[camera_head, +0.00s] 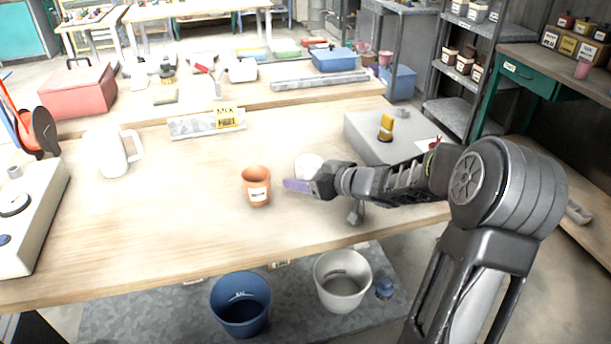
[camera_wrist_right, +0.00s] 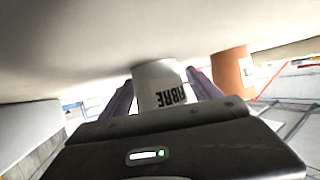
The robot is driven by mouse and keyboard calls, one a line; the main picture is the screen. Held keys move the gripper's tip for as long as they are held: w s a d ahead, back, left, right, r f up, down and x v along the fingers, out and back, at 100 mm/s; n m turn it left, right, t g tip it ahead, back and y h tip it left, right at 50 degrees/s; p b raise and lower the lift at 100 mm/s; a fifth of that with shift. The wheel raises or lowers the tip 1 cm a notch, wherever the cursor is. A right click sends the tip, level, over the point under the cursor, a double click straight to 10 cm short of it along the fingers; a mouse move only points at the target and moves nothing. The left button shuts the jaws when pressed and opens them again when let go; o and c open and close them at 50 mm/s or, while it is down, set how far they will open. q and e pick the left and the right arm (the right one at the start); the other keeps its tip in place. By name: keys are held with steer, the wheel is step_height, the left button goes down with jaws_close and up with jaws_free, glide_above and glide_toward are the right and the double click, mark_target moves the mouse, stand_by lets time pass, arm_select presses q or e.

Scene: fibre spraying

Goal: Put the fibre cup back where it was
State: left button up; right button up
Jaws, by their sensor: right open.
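The fibre cup (camera_head: 308,163) is white and stands on the wooden table, partly behind my right gripper (camera_head: 297,186) in the head view. In the right wrist view, the picture is upside down and the cup (camera_wrist_right: 160,82) shows the word FIBRE. It sits between the two purple fingers, which are open on either side of it. I cannot tell whether either finger touches it. My left gripper is not in view.
An orange cup (camera_head: 257,187) with a white label stands just left of my right gripper. A grey box (camera_head: 368,139) stands behind my right forearm. A white jug (camera_head: 108,153) is at the left. Blue (camera_head: 240,306) and white (camera_head: 343,297) buckets stand below the front edge.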

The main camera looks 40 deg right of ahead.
steer(key=shift+s+r, duration=0.1)
steer(key=shift+r, duration=0.1)
steer(key=p+v, duration=0.2)
steer(key=v, duration=0.9)
steer(key=shift+s+r, duration=0.15)
steer(key=shift+s, duration=0.2)
steer(key=shift+d, duration=0.1)
